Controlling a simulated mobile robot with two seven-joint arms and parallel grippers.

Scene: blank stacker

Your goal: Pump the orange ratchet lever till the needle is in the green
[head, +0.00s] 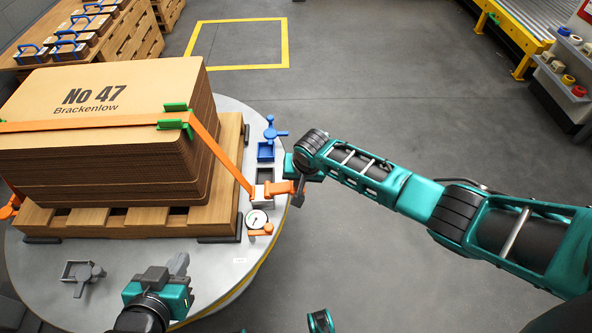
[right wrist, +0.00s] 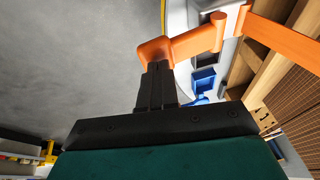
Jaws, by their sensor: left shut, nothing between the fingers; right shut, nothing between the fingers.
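The orange ratchet lever (head: 280,187) sticks out to the right from the ratchet at the turntable's edge. In the right wrist view the lever (right wrist: 190,45) lies just beyond my fingertips. My right gripper (head: 299,196) is shut and empty at the lever's outer end; its fingers (right wrist: 155,72) overlap the knob in that view, and I cannot tell whether they touch. The round white gauge (head: 257,218) sits below the ratchet; its needle and green zone are too small to read. My left gripper (head: 179,263) is shut and empty over the turntable's front.
An orange strap (head: 90,124) runs over a stack of cardboard blanks (head: 120,90) on a wooden pallet (head: 140,222). A blue fitting (head: 270,131) stands behind the ratchet and a grey one (head: 82,273) at front left. The floor (head: 400,90) to the right is open.

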